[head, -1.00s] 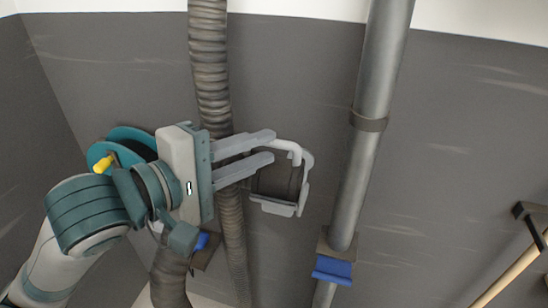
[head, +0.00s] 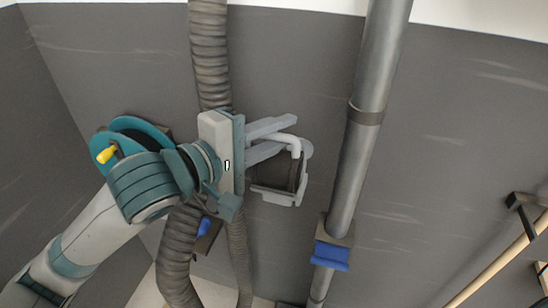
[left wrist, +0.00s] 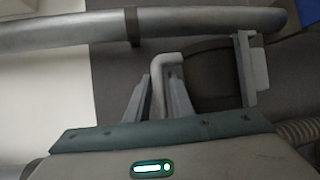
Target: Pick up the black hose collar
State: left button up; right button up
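The black hose collar (head: 272,174) is a dark cylinder in a light grey frame with a bent grey handle (head: 291,140), in front of the dark wall in the head view. My left gripper (head: 282,135) comes from the left, its two fingers pointing right and reaching the handle. In the left wrist view the handle (left wrist: 158,85) stands between the two spread fingers (left wrist: 158,98), with the collar (left wrist: 210,78) just to their right. The fingers look open around the handle; whether either one touches it I cannot tell. My right gripper is not in view.
A ribbed hose (head: 209,50) runs down behind my left gripper. A grey metal pipe (head: 365,120) with a blue clamp (head: 331,256) stands right of the collar. Clear wall lies between collar and pipe.

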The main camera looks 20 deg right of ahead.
pick_arm(q)
jog(key=shift+x, duration=1.05)
grip_shut()
jog(key=shift+s, duration=0.1)
dwell(0.8)
